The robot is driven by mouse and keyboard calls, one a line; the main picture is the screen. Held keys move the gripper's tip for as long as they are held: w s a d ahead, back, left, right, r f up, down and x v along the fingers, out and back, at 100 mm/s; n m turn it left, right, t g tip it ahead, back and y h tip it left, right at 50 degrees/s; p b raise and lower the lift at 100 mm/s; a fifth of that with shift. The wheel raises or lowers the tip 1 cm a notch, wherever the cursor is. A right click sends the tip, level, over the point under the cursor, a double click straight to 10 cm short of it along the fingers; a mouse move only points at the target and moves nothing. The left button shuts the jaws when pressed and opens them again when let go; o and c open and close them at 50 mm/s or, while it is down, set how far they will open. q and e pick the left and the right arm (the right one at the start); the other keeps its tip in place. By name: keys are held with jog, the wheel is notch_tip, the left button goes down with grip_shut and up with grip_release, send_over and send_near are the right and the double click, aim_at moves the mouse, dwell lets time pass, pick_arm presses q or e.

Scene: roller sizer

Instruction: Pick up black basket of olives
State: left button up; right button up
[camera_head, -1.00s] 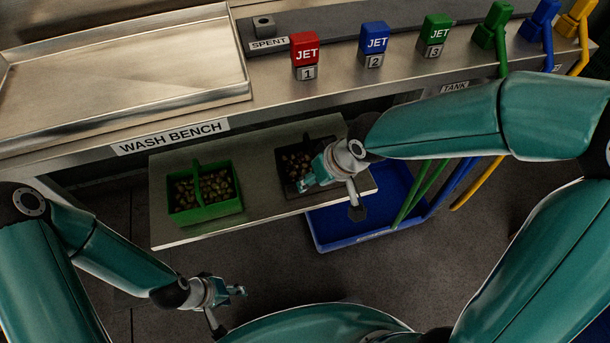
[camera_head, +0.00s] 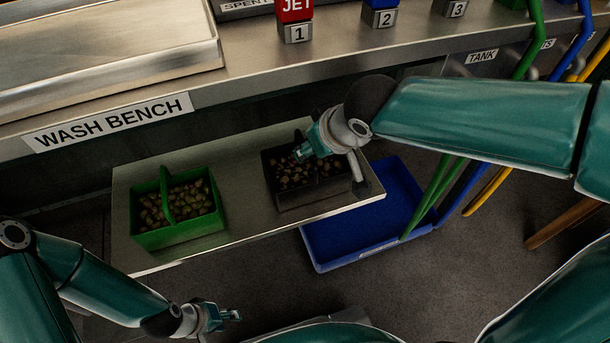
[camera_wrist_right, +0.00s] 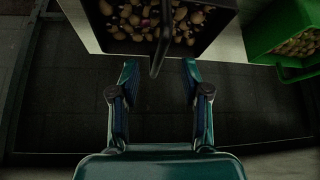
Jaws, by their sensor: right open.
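The black basket (camera_head: 285,192) full of olives stands on the metal shelf below the wash bench, partly hidden by my right gripper. In the right wrist view the black basket (camera_wrist_right: 200,45) is at the top, with its dark handle (camera_wrist_right: 162,45) upright in front of the olives. My right gripper (camera_head: 303,152) is over the basket in the head view. In the wrist view the right gripper (camera_wrist_right: 160,78) is open, its fingers apart on either side of the handle's line, with nothing between them. My left gripper (camera_head: 234,315) is low, in front of the shelf, away from both baskets; its jaw gap is unclear.
A green basket of olives (camera_head: 180,234) stands left on the same shelf (camera_head: 245,185). A blue tray (camera_head: 318,252) lies right of and below the shelf. The wash bench edge (camera_head: 215,97) overhangs behind. Green, blue and yellow pipes (camera_head: 487,190) are at right.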

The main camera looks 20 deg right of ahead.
aim_at(306, 164)
jog(key=shift+w+r+b+x, duration=0.15)
jog(key=shift+b+x, duration=0.2)
jog(key=shift+x, duration=0.55)
jog(key=shift+w+b+x, duration=0.15)
jog(key=shift+b+x, duration=0.15)
jog(key=shift+x, duration=0.6)
jog(key=shift+w+r+b+x, duration=0.15)
jog(key=shift+b+x, duration=0.2)
jog(key=shift+x, duration=0.55)
grip_shut()
